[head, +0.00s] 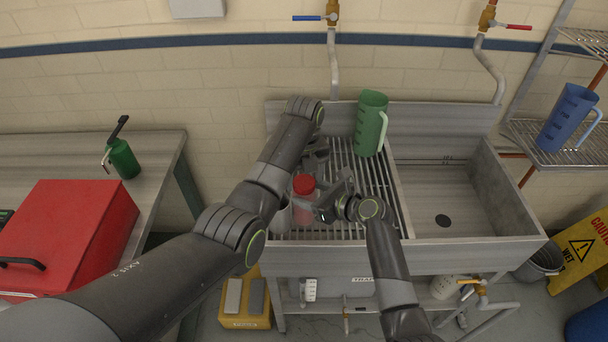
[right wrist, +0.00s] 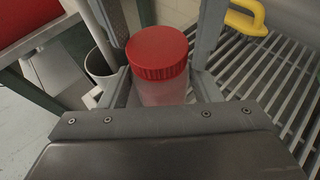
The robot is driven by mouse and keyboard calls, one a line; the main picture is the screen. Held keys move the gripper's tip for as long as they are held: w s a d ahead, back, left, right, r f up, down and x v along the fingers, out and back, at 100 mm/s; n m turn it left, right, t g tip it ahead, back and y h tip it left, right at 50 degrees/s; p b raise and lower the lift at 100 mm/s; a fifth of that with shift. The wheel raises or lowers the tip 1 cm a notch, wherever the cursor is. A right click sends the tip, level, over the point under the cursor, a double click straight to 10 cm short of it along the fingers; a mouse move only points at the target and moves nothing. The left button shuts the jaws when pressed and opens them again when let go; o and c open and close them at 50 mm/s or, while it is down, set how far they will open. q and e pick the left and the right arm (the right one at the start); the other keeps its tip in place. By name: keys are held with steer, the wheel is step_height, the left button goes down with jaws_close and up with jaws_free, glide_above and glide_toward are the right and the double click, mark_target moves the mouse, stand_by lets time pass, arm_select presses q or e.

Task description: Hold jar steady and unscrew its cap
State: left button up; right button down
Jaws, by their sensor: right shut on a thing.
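A clear jar with a red screw cap (head: 304,184) stands on the slatted drainboard of the sink unit. In the right wrist view the red cap (right wrist: 157,50) sits on the translucent jar body (right wrist: 162,92), which is between my right fingers. My right gripper (head: 322,205) comes from the right and is shut on the jar body, below the cap. My left gripper (head: 316,155) is behind the jar and slightly above it in the head view, apart from the cap. Its fingers are dark and partly hidden by its own arm, so their opening is unclear.
A green pitcher (head: 371,124) stands at the back of the drainboard (head: 385,195). The empty sink basin (head: 440,200) is to the right. A yellow handle (right wrist: 245,18) shows in the right wrist view. At left, a red box (head: 75,230) and green dispenser (head: 123,158) sit on a table.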

arm_select(q)
steer(key=c, duration=0.8)
steer(key=n, duration=0.6)
steer(key=shift+n, duration=0.4)
steer(key=shift+c, duration=0.2)
steer(key=n, duration=0.6)
steer(key=shift+r, duration=0.1)
steer(key=n, duration=2)
steer(key=shift+w+r, duration=0.1)
steer(key=n, duration=2.1)
arm_select(e)
steer(key=shift+s, duration=0.1)
